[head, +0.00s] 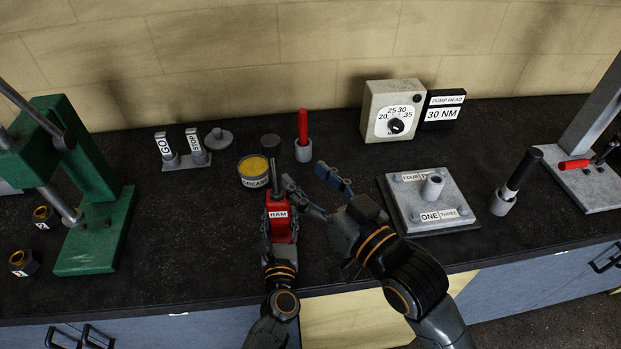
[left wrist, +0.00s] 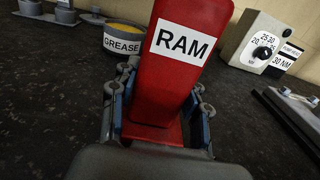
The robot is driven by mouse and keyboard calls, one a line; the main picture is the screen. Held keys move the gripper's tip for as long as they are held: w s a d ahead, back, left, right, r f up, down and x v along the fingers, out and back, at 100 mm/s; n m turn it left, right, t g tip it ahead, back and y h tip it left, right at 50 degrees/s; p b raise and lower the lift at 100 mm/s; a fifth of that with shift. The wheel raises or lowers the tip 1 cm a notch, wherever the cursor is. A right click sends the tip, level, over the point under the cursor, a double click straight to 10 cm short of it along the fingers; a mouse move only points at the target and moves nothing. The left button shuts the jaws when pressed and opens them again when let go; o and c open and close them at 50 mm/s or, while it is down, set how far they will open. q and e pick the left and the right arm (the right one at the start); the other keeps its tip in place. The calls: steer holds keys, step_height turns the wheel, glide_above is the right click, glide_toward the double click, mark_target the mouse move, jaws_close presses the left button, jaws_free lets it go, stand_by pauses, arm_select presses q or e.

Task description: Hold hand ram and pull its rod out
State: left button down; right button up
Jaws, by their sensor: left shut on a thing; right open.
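The hand ram (head: 281,226) is a red block with a white RAM label, standing on the bench; it fills the middle of the left wrist view (left wrist: 160,90). Its grey rod (head: 273,172) rises from the top and ends in a black knob (head: 270,143). The rod's top is outside the left wrist view. My left gripper (left wrist: 160,105) is shut on the red body, with a finger on each side. My right gripper (head: 308,178) is open and empty, just right of the rod, its fingers pointing up and left. I cannot tell whether the nearer finger touches the ram.
A grease tin (head: 253,172) stands close behind the ram's left side. A red-handled tool in a grey holder (head: 303,150) stands behind the right gripper. A grey plate (head: 430,203) lies to the right, and a green press (head: 105,220) stands left. Bench between press and ram is clear.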

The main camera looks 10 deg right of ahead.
arm_select(q)
steer(key=shift+f, duration=0.2)
steer(key=c, duration=0.8)
jaws_free()
steer(key=shift+c, duration=0.2)
steer(key=shift+o, duration=1.3)
steer(key=shift+r, duration=0.15)
steer(key=shift+s, duration=0.1)
